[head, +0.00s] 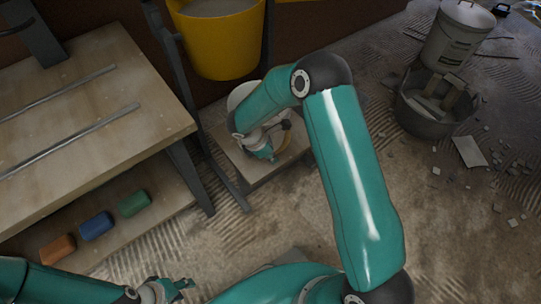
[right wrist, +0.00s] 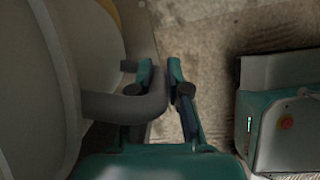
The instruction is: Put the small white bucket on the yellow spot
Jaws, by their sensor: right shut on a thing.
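The small white bucket (head: 242,94) is at the middle of the head view, over a low wooden platform (head: 234,154), partly hidden by my right arm. In the right wrist view its pale wall (right wrist: 40,90) fills the left side, with a thick grey handle (right wrist: 146,106) sticking out. My right gripper (head: 268,155) is shut on that handle; its fingers show in the wrist view (right wrist: 160,75). I cannot tell whether the bucket touches the platform. My left gripper (head: 172,284) is open and empty, low left.
A big yellow tub (head: 222,45) hangs on a stand behind the platform. A wooden workbench (head: 70,130) is at left, with orange, blue and green blocks (head: 97,226) on its lower shelf. A dark bucket (head: 430,115), white pail (head: 457,35) and rubble are at right.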

